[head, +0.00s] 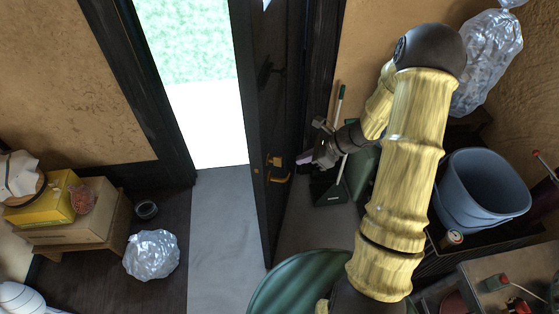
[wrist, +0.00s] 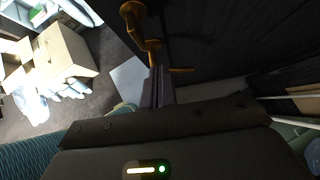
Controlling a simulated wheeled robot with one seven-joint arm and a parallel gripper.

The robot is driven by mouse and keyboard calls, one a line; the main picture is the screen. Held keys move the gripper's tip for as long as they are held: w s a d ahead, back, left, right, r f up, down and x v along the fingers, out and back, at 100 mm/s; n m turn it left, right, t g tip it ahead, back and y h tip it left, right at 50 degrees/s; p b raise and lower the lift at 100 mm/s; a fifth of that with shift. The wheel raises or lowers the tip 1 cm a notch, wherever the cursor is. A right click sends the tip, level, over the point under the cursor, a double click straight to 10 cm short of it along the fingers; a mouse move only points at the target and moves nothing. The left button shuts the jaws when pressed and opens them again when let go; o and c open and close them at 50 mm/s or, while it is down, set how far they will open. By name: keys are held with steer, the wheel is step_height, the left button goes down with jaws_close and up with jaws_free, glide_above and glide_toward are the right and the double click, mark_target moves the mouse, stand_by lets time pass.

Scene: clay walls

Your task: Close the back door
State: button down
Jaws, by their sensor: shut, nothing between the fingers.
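The back door (head: 262,120) is dark and stands open, swung into the room beside the bright doorway (head: 205,110). A brass handle (head: 278,172) is on it. My gripper (head: 304,161) is shut and empty, to the right of the door and close to the handle side. I cannot tell whether it touches the door. In the wrist view the shut fingers (wrist: 160,90) point towards the dark door panel (wrist: 220,35), with the brass handle (wrist: 138,22) just above and left of the fingertips.
A dustpan with a long handle (head: 330,190) stands behind my gripper. A blue bin (head: 482,190) and clutter are at the right. A crumpled silver bag (head: 152,255) and a low bench (head: 115,225) with boxes are at the left. A green round thing (head: 300,285) is in front.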

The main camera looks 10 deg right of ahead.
mark_target(270, 165)
steer(key=a+f+p, duration=0.1)
steer(key=a, duration=0.1)
steer(key=w+a+f, duration=0.1)
steer(key=a, duration=0.1)
steer(key=w+a+f+p, duration=0.1)
steer(key=a, duration=0.2)
steer(key=shift+w+a+f+p, duration=0.1)
steer(key=shift+w+f+p, duration=0.15)
steer(key=shift+f+p, duration=0.1)
steer(key=shift+w+a+f, duration=0.1)
steer(key=shift+a, duration=0.15)
